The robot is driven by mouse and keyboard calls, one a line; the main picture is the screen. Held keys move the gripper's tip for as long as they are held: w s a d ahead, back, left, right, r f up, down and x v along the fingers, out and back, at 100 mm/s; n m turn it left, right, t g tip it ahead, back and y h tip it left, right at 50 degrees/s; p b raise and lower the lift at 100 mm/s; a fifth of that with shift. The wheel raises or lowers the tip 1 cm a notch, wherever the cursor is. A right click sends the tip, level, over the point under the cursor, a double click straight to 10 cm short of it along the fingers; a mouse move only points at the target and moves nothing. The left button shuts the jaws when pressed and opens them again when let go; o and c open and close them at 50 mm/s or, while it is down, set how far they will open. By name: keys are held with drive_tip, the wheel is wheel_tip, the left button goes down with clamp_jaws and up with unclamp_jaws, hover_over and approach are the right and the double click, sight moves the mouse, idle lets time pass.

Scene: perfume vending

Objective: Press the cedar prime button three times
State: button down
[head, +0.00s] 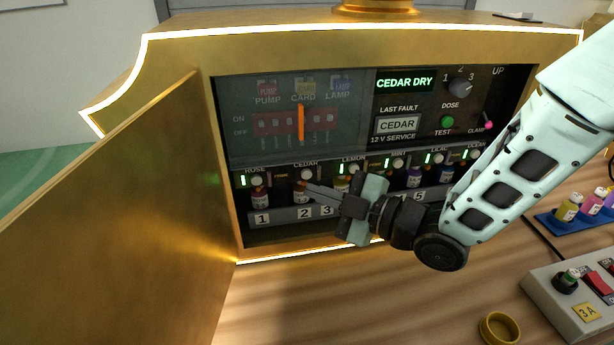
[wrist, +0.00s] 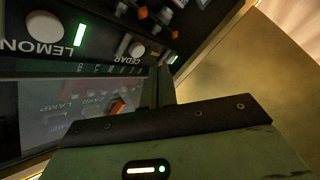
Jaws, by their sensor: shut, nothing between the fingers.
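The open gold vending cabinet shows a row of white round buttons under scent labels. The cedar button (head: 306,174) sits under the CEDAR label, above bottle (head: 299,197) number 2. It also shows in the wrist view (wrist: 137,50), upside down, between the lemon button (wrist: 45,28) and the rose end. My gripper (head: 309,188) is shut and empty, its tips just below the cedar button in the head view. Whether the tips touch anything cannot be told. The display (head: 405,82) reads CEDAR DRY.
The open gold door (head: 110,220) stands at the left. A clear cover (head: 295,115) lies over the upper left switches. A control box (head: 575,300), a gold ring (head: 500,328) and a blue tray (head: 565,222) of bottles are on the table at the right.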

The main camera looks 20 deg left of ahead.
drive_tip(key=s+d, duration=0.1)
drive_tip(key=s+d+b, duration=0.1)
drive_tip(key=s, duration=0.1)
idle(2.7)
drive_tip(key=d+m+t+h, duration=0.1)
drive_tip(key=d+m+h, duration=0.85)
drive_tip(key=d, duration=0.25)
drive_tip(key=s+d+m+g+h, duration=0.4)
drive_tip(key=s+d+m+h, duration=0.2)
drive_tip(key=s+d, duration=0.8)
drive_tip(key=shift+s+r+m+g+h, duration=0.35)
drive_tip(key=shift+s+r+m+g, duration=0.1)
drive_tip(key=shift+s+m, duration=0.6)
